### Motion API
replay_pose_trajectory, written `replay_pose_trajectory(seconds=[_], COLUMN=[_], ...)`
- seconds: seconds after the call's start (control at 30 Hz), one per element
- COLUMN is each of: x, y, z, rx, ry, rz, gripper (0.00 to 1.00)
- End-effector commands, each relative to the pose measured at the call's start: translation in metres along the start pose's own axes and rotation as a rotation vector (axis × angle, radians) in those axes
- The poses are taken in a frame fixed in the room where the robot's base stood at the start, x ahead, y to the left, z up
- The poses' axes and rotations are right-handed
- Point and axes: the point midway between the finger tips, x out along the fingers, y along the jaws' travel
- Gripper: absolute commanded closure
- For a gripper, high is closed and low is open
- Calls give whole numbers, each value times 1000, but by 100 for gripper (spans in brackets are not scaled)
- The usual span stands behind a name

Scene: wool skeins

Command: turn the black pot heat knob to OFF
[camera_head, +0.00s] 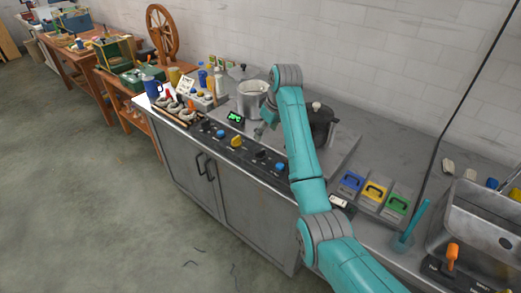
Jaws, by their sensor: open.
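The black pot (322,118) stands on the steel counter, partly hidden behind my teal arm. A dark control panel (248,152) runs along the counter's front edge, with an orange-yellow knob (237,141) near its middle and a blue knob (280,167) at its right end, nearest the black pot. I cannot read the labels, so which one is the black pot heat knob and its setting are unclear. My gripper (263,131) is small in view, partly hidden by my arm. It is open and empty, above the panel's back edge, apart from the knobs.
A steel pot (252,97) stands behind my gripper. Blue, yellow and green handled blocks (375,191) sit right of my arm, before a sink (480,228).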

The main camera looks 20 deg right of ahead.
Motion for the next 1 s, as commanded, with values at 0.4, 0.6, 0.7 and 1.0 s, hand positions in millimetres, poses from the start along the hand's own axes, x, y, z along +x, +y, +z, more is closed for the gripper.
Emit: replay_pose_trajectory(seconds=[0.4, 0.6, 0.7, 1.0], x=[-7, 20, 38, 82], y=[-21, -18, -16, -12], z=[17, 16, 14, 12], rx=[299, 298, 298, 296], ry=[72, 69, 70, 70], rz=[78, 76, 76, 77], gripper=[29, 29, 29, 29])
